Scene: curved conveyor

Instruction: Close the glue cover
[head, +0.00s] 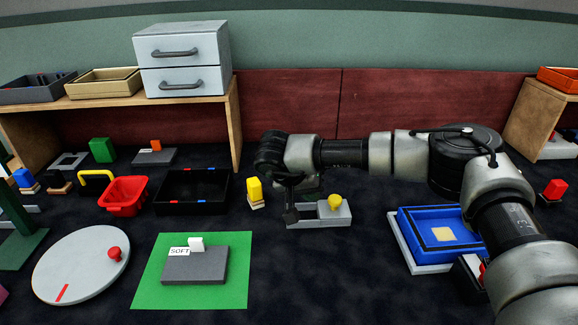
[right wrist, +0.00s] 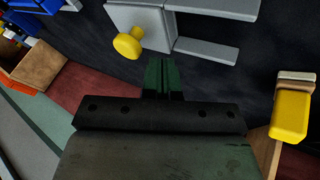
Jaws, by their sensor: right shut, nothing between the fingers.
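The glue cover (head: 338,215) is a light grey plate with a yellow knob (head: 335,201) on a low grey base (head: 320,224). In the right wrist view the cover (right wrist: 148,18) with its knob (right wrist: 128,43) covers the left part, and two grey rails (right wrist: 207,50) run right with a dark gap between them. My right gripper (head: 291,214) is shut and empty at the left part of the base in the head view. In the right wrist view its fingertips (right wrist: 160,62) are beside the cover's edge; contact is unclear. My left gripper is not in view.
A yellow block (head: 255,191) stands just left of the base, with a black tray (head: 192,207) beyond it. A blue tray (head: 419,249) lies to the right. A green mat (head: 150,289) with a grey block lies front left. Dark table space is clear in front.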

